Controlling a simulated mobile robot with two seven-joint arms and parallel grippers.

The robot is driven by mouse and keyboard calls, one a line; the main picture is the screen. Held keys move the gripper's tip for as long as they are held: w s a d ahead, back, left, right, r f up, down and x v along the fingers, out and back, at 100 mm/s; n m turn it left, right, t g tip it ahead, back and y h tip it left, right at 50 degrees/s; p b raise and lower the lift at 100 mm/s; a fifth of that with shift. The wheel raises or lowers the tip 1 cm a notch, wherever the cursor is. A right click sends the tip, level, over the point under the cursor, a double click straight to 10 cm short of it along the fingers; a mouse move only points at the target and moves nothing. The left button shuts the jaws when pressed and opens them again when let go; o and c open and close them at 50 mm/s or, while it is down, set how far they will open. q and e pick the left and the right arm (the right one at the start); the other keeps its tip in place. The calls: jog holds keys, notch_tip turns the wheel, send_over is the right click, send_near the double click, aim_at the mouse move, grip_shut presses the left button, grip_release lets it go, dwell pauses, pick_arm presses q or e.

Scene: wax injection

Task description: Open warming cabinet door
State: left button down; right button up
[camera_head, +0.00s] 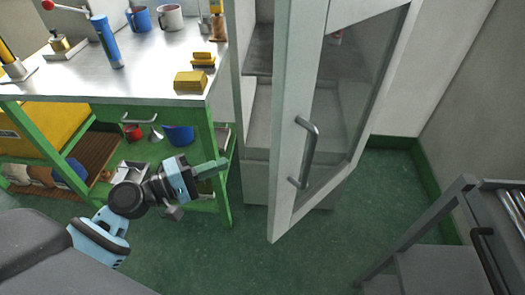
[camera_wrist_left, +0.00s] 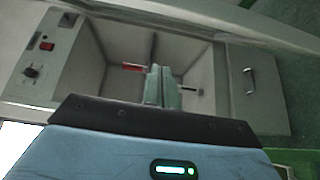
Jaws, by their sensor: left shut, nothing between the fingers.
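The warming cabinet door (camera_head: 289,150) is a pale grey frame with a glass pane and stands swung open toward me. Its bar handle (camera_head: 308,152) faces me on the front frame. Left of the door the cabinet (camera_head: 258,125) shows part of its inside with a shelf. My left gripper (camera_head: 222,165) is shut and empty, left of the door and apart from the handle. In the left wrist view the shut fingers (camera_wrist_left: 160,86) appear in front of the pale cabinet interior (camera_wrist_left: 120,45). My right gripper is not in view.
A green-framed workbench (camera_head: 150,75) with mugs, a blue cylinder and yellow blocks stands at the left, close to my left arm. A grey stand (camera_head: 430,265) is at the lower right. Green floor (camera_head: 240,250) is clear below the door.

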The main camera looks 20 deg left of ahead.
pick_arm(q)
jog(key=shift+s+r, duration=0.1)
jog(key=shift+r, duration=0.1)
jog(key=w+d+p, duration=0.3)
jog(key=w+d, duration=0.2)
jog(key=d, duration=0.5)
jog(key=shift+w+p, duration=0.3)
jog(key=shift+p, duration=0.1)
jog(key=shift+d, duration=0.1)
